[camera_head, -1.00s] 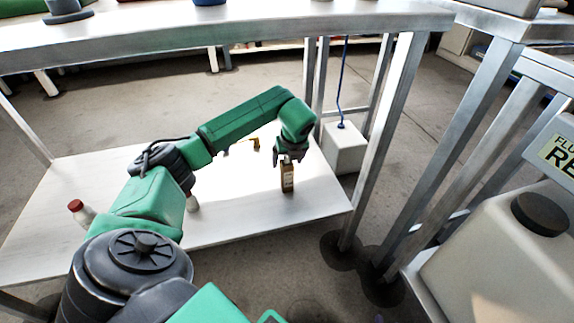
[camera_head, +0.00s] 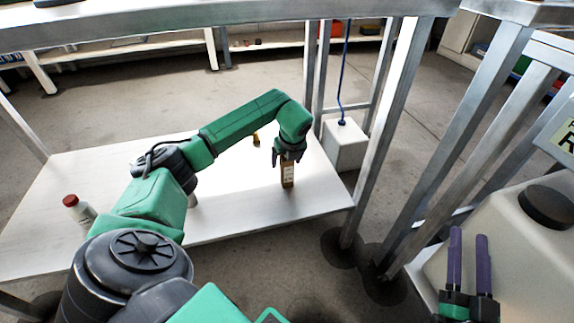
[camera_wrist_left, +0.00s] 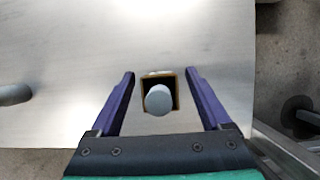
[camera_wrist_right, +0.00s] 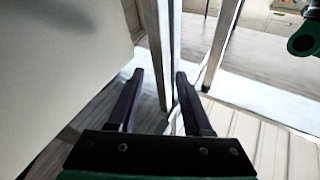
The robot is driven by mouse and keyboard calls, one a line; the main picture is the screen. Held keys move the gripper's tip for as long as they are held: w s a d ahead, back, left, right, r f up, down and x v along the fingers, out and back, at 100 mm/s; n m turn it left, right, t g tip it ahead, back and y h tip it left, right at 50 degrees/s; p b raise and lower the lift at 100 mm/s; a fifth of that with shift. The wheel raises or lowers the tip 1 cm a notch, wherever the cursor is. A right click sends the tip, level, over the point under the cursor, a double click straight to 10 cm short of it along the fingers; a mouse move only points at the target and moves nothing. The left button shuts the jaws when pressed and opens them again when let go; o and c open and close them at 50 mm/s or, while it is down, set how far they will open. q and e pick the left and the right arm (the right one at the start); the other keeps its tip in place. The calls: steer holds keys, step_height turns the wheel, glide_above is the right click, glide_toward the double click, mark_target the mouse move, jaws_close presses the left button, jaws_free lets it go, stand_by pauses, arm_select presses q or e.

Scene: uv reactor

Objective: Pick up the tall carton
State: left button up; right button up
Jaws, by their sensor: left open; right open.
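The tall carton (camera_head: 288,175) is a narrow brown box standing upright on the low white shelf (camera_head: 240,215). My left gripper (camera_head: 289,158) points down at its top from above.
A red-capped bottle (camera_head: 78,209) stands at the shelf's left. A small amber bottle (camera_head: 256,140) stands behind my left arm. A white box (camera_head: 344,146) with a blue cable is behind the metal legs. A large container (camera_head: 515,250) with a dark cap fills the lower right.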

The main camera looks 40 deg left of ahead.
arm_select(q)
steer(key=shift+w+a+f, duration=0.15)
steer(key=shift+a+f, duration=0.1)
steer(key=shift+f, duration=0.4)
steer(key=c, duration=1.3)
arm_select(e)
step_height(320, 180, up, 7)
steer(key=t+y, duration=0.1)
steer(key=t, duration=0.1)
steer(key=shift+d+r, duration=0.15)
steer(key=shift+d, duration=0.3)
arm_select(q)
steer(key=shift+r, duration=0.15)
arm_select(e)
steer(key=shift+w, duration=0.15)
